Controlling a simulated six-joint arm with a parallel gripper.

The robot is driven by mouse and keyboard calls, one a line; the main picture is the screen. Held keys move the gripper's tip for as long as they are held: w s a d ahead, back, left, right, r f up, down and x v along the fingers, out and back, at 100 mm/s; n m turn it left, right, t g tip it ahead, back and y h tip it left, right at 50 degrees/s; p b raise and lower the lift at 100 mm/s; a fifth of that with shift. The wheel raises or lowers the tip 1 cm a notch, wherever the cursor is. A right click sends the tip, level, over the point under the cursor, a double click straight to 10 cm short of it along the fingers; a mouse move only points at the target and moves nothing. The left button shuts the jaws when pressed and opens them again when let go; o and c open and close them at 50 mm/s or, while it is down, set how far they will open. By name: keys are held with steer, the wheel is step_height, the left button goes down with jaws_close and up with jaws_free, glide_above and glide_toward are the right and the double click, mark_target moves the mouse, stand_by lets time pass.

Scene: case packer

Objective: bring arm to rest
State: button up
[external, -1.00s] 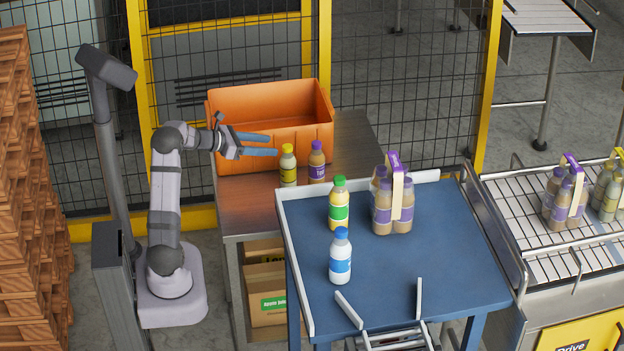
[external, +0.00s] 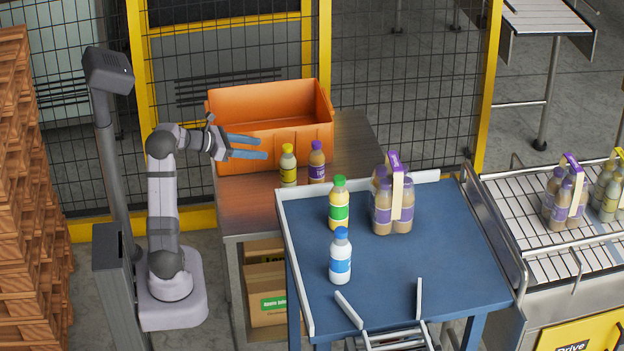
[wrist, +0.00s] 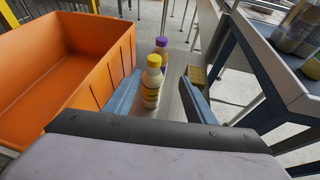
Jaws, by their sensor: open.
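My gripper (external: 262,147) is open and empty in the external view. Its blue fingers point right, in front of the orange crate (external: 323,135). In the wrist view my gripper (wrist: 160,98) has its fingers apart, with a yellow-capped bottle (wrist: 151,82) and a purple-capped bottle (wrist: 162,47) seen between and beyond them. In the external view the yellow-capped bottle (external: 288,168) and the purple-capped bottle (external: 317,165) stand upright on the brown table, right of the fingertips and apart from them.
The orange crate stands on the brown table (external: 247,205). The blue table (external: 440,260) holds a green-capped bottle (external: 338,205), a blue-capped bottle (external: 340,258) and a banded bottle pack (external: 392,200). A wire fence stands behind; stacked pallets (external: 25,200) are at the left.

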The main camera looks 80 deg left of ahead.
steer(key=s+d+f+m+g+h+p, duration=0.1)
steer(key=s+d+f+m+g+h, duration=0.1)
steer(key=d+f+m+g, duration=0.45)
steer(key=s+d+f+m+g+h, duration=0.1)
steer(key=d+f+m+h, duration=0.15)
steer(key=d+m, duration=0.55)
steer(key=s+d+f+m+g+h+p, duration=0.1)
steer(key=s+d+f+m+g+h, duration=0.25)
steer(key=d, duration=0.65)
steer(key=s+d+f+m+g+y+b, duration=0.1)
steer(key=d+m+y, duration=0.2)
steer(key=d+m, duration=0.6)
steer(key=d+f+m+g+y+b, duration=0.1)
steer(key=d+f+m+y, duration=0.1)
steer(key=d+m, duration=0.8)
steer(key=shift+s+d+f+y, duration=0.35)
steer(key=shift+d+y, duration=0.25)
steer(key=shift+d, duration=0.2)
